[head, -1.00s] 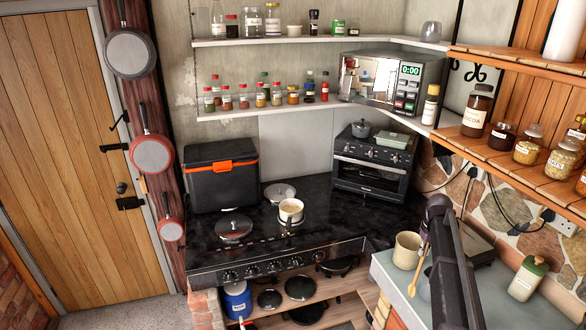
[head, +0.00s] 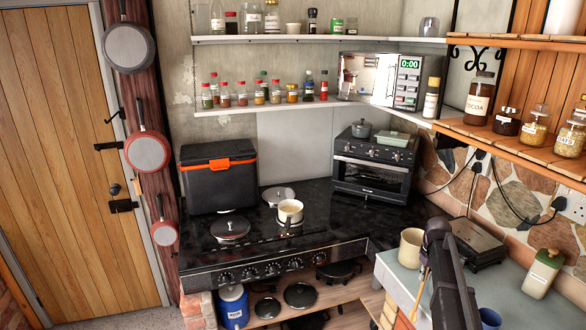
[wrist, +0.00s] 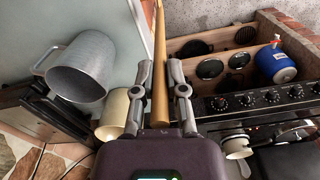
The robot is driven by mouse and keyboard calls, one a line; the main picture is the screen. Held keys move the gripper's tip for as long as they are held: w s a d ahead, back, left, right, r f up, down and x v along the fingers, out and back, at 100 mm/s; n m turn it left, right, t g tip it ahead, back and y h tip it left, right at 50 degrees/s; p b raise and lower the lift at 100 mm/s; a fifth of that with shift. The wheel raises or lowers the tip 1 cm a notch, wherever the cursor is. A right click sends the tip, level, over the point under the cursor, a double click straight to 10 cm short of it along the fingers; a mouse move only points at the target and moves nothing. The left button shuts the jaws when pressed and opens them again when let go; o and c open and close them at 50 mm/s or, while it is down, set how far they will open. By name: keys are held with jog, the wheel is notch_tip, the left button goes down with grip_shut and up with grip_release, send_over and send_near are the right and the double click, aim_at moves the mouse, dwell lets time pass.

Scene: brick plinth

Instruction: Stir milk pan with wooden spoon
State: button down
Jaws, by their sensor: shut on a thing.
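The milk pan (head: 290,213) is a small cream pan with pale contents. It stands on the black stove (head: 265,240), and it shows small at the lower right of the wrist view (wrist: 237,148). My gripper (wrist: 159,82) is shut on the wooden spoon (wrist: 160,60), one finger on each side of the handle. In the head view the spoon (head: 421,294) shows partly beside my dark arm, which hides the gripper. The spoon is to the right of the stove, by the counter, and well apart from the pan.
A cream mug (head: 411,248) stands on the counter near the spoon; a grey metal jug (wrist: 80,68) is close by. Pan lids (head: 230,228) lie on the stove. A cooler (head: 219,178) and small oven (head: 374,165) stand behind. Shelves overhang at right.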

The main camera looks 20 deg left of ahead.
aim_at(419, 295)
notch_tip(419, 295, down, 6)
jog(key=b, duration=0.5)
jog(key=shift+f, duration=0.25)
jog(key=shift+a, duration=0.1)
